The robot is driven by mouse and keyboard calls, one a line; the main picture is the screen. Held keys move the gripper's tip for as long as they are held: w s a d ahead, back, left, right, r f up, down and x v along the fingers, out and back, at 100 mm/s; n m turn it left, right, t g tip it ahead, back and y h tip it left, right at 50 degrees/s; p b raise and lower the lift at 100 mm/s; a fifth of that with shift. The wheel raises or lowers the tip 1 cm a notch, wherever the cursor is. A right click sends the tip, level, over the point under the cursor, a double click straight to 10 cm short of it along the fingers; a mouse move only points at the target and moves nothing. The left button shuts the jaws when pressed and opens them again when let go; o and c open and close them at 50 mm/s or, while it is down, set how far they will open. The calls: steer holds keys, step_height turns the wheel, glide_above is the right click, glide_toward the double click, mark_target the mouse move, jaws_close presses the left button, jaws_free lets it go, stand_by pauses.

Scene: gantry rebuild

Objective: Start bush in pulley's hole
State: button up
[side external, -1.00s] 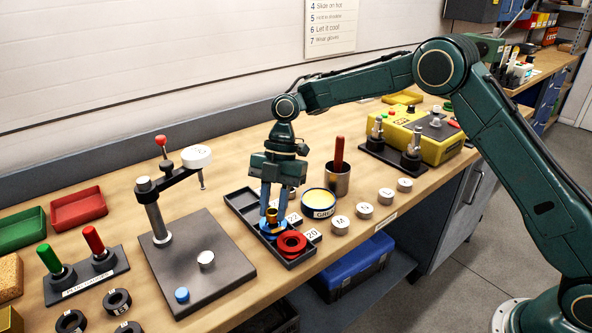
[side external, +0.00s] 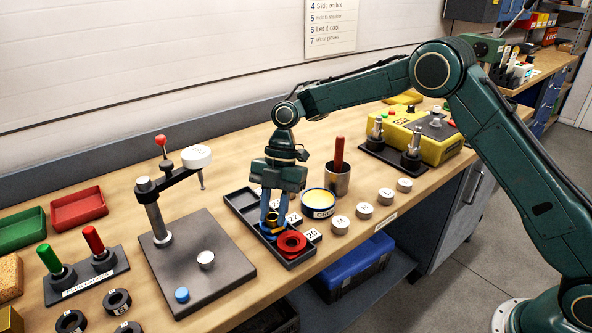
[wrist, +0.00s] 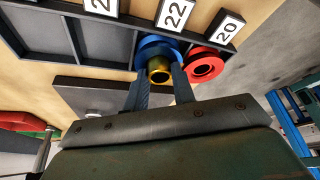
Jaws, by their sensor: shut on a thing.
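A brass bush (side external: 272,217) is held upright between the fingertips of my gripper (side external: 273,223), which points straight down. It also shows in the wrist view (wrist: 160,74) between the two blue-grey fingers. A blue pulley (wrist: 150,46) lies in the tray by the 22 label, directly under and around the bush's place. In the side view, the blue pulley (side external: 266,233) is partly covered by the fingers and bush. I cannot tell whether the bush's lower end is inside the hole. A red pulley (side external: 301,246) lies beside it, by the 20 label.
The dark compartmented tray (side external: 235,200) has empty compartments towards the back. A press with a flat base plate (side external: 215,265) stands to its left. A grease tin (side external: 318,210), a cup with a red handle (side external: 337,180) and labelled metal cylinders (side external: 365,211) stand to its right.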

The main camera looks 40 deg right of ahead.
steer(key=o, duration=1.1)
steer(key=shift+c, duration=0.2)
steer(key=shift+r, duration=0.1)
steer(key=v, duration=0.7)
steer(key=shift+r, duration=0.15)
steer(key=shift+d+r, duration=0.1)
